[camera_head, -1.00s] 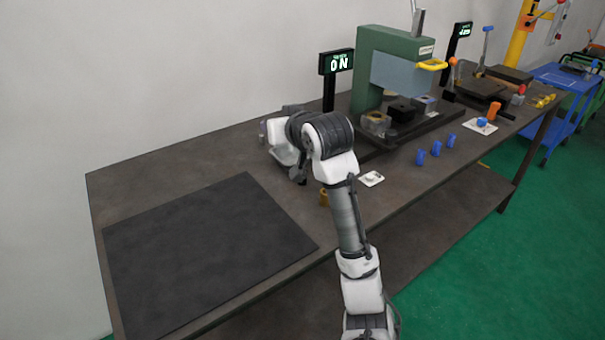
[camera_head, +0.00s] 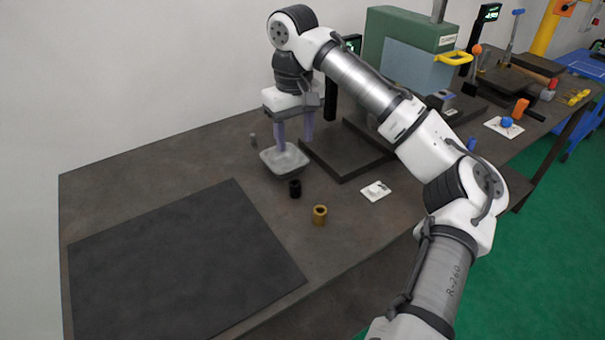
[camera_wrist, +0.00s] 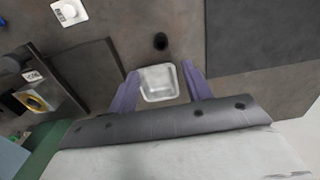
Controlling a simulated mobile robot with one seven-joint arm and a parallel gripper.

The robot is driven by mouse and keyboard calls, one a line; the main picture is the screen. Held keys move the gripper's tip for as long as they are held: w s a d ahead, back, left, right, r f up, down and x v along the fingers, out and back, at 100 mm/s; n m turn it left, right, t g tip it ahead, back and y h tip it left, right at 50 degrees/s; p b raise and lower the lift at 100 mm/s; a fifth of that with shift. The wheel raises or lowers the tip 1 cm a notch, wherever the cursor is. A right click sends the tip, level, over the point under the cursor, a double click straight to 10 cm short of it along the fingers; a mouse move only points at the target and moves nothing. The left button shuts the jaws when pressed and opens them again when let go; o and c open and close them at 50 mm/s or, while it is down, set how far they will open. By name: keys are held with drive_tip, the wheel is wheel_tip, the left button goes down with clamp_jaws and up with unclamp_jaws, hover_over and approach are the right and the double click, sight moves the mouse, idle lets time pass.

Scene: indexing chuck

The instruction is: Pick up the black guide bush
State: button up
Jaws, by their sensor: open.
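The black guide bush (camera_head: 295,188) stands upright on the bench, just in front of a pale square tray (camera_head: 272,161). In the wrist view the bush (camera_wrist: 160,41) lies beyond the tray (camera_wrist: 159,97), clear of the fingers. My gripper (camera_head: 294,145) points down over the tray, behind the bush in the head view. Its two purple fingers are spread with nothing held between them, and they also show in the wrist view (camera_wrist: 160,72).
A brass bush (camera_head: 320,215) stands near the black one. A white plate with a small part (camera_head: 375,191) lies to the right. A dark press base (camera_head: 345,155) and green press (camera_head: 400,35) stand behind. A black mat (camera_head: 185,265) covers the front left.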

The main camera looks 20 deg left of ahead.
hover_over(295, 183)
drive_tip(key=f, duration=0.8)
drive_tip(key=shift+s+d+f, duration=0.25)
drive_tip(key=shift+s, duration=0.15)
drive_tip(key=shift+a+f+p, duration=0.1)
drive_tip(key=shift+f+p, duration=0.9)
drive_tip(key=shift+f, duration=1.65)
clamp_jaws()
drive_tip(key=shift+r, duration=0.1)
